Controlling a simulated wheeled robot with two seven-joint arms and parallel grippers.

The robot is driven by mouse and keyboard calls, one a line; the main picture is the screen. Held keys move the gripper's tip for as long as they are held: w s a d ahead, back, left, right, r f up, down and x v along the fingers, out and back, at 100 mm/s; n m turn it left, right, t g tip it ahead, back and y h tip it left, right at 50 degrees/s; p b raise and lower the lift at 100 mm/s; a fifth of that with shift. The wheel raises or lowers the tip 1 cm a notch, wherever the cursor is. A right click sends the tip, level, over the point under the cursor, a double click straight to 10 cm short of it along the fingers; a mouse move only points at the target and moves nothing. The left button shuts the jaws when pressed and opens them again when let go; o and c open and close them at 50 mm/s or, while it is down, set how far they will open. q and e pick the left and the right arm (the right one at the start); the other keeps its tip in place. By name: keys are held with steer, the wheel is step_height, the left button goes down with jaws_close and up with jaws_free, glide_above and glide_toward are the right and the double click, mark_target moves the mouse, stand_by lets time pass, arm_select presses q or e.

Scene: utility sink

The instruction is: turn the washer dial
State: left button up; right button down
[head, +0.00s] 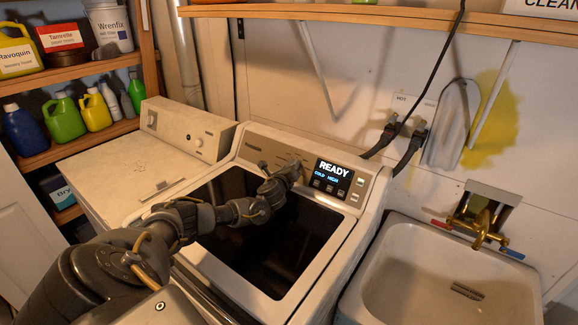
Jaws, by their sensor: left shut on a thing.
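The white washer (352,222) stands in the middle with a dark window in its top. Its control panel (255,146) runs along the back, with a lit display (333,170) that reads "READY" and "COLD MEDI". My left arm reaches in from the lower left across the washer top. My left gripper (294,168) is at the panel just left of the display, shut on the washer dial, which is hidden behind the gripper. A small dark knob (262,164) shows left of the gripper. My right gripper is not in view.
A second white machine (120,162) stands to the left, close against the washer. A utility sink (400,270) with a brass faucet (483,232) is at the right. Shelves with bottles (64,118) stand at the far left. Black hoses (405,155) hang behind the washer's right corner.

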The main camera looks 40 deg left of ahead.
arm_select(q)
steer(key=shift+r+n+g+y+p, duration=0.1)
steer(key=shift+n+g+y+p, duration=0.25)
steer(key=shift+n, duration=0.75)
steer(key=o, duration=1)
steer(key=shift+d, duration=0.1)
steer(key=b+v, duration=0.2)
steer(key=v, duration=0.7)
steer(key=shift+s+d, duration=0.2)
steer(key=shift+s, duration=0.1)
steer(key=shift+s+d+r, duration=0.2)
steer(key=shift+s, duration=0.2)
